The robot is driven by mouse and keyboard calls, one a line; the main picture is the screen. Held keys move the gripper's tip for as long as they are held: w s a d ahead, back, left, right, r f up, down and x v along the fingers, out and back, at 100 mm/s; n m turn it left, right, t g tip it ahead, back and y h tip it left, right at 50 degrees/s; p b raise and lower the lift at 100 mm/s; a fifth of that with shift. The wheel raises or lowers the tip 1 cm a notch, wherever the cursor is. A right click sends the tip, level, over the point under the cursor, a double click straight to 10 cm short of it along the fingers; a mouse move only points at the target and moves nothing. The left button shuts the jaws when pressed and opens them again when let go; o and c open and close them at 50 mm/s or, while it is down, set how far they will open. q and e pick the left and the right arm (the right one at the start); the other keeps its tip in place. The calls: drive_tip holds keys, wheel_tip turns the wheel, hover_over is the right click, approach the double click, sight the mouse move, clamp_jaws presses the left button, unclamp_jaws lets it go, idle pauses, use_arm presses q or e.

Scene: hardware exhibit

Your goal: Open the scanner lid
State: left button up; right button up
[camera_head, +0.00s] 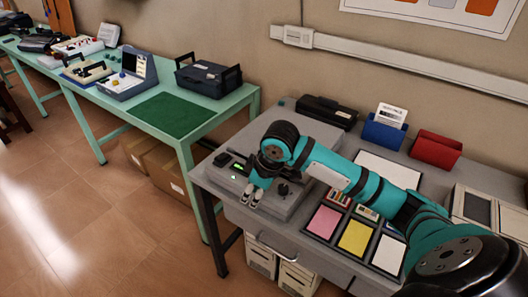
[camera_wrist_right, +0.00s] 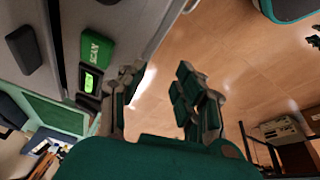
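The grey scanner (camera_head: 298,202) sits on the grey desk, and its lid looks flat and closed, partly hidden by my right arm. At its left end are a green SCAN label (camera_wrist_right: 96,50) and a small lit green display (camera_head: 234,178). My right gripper (camera_head: 252,196) points down at the scanner's front left edge. In the right wrist view the fingers of my right gripper (camera_wrist_right: 160,92) are spread with only floor between them, and one finger is close to the scanner edge. Whether it touches the edge is unclear. My left gripper is not in view.
A black device (camera_head: 327,111), a blue holder (camera_head: 384,133) and a red holder (camera_head: 436,149) stand along the back. Coloured sheets (camera_head: 354,238) lie right of the scanner. A green table (camera_head: 222,113) with equipment stands at left. The floor in front is clear.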

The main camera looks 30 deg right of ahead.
drive_tip(key=w+d+r+m, duration=0.3)
drive_tip(key=w+d+r, duration=0.1)
drive_tip(key=d+r, duration=1.15)
drive_tip(key=shift+t, duration=0.3)
drive_tip(key=x, duration=0.5)
drive_tip(key=a+x, duration=0.1)
drive_tip(key=x, duration=0.5)
drive_tip(key=w+a+x, duration=0.1)
drive_tip(key=x, duration=0.4)
drive_tip(key=shift+r+p, duration=0.15)
drive_tip(key=shift+p, duration=0.25)
drive_tip(key=shift+c, duration=0.3)
clamp_jaws()
